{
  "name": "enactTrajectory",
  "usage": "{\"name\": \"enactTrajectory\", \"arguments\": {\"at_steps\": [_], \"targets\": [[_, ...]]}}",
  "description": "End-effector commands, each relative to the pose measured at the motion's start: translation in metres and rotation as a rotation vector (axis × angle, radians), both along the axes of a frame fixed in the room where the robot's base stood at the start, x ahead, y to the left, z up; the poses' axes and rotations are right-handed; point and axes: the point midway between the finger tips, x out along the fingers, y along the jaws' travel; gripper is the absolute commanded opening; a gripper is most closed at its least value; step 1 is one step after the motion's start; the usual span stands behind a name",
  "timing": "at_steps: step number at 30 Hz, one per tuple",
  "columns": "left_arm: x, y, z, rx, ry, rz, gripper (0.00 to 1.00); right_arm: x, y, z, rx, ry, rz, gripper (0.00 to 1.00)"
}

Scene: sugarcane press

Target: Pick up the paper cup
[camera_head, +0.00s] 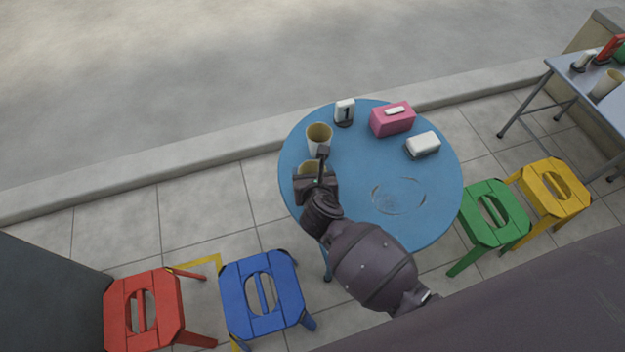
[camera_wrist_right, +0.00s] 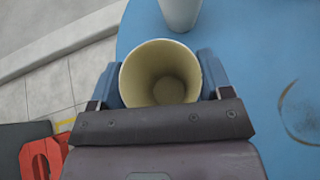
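A pale yellow paper cup (camera_wrist_right: 160,75) sits between the two fingers of my right gripper (camera_wrist_right: 162,82) in the right wrist view. The fingers flank its sides closely, and I cannot tell whether they press on it. In the head view this cup (camera_head: 308,167) is at the left side of the round blue table (camera_head: 350,215), partly hidden by my right gripper (camera_head: 318,172). A second paper cup (camera_head: 319,136) stands upright just behind it, and it also shows in the right wrist view (camera_wrist_right: 180,12). My left gripper is not in view.
On the table are a number stand (camera_head: 345,111), a pink tissue box (camera_head: 393,119) and a white-topped box (camera_head: 423,144). Red (camera_head: 145,310), blue (camera_head: 262,290), green (camera_head: 494,213) and yellow (camera_head: 551,190) stools stand around it. A metal side table (camera_head: 575,85) is at right.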

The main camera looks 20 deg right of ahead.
Motion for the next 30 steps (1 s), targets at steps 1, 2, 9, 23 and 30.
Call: {"name": "enactTrajectory", "arguments": {"at_steps": [1, 2, 9, 23, 30], "targets": [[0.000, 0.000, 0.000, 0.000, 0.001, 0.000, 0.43, 0.000, 0.000, 0.000, 0.000, 0.000, 0.000, 0.53], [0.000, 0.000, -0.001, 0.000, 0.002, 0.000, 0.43, 0.000, 0.000, 0.000, 0.000, 0.000, 0.000, 0.50], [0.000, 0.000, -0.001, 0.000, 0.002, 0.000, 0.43, 0.000, 0.000, 0.000, 0.000, 0.000, 0.000, 0.49], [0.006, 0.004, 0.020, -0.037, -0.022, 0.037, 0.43, 0.004, 0.001, 0.072, 0.002, -0.019, -0.001, 0.49], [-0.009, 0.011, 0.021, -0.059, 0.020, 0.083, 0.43, 0.003, 0.001, 0.134, 0.003, -0.018, 0.000, 0.49]]}}
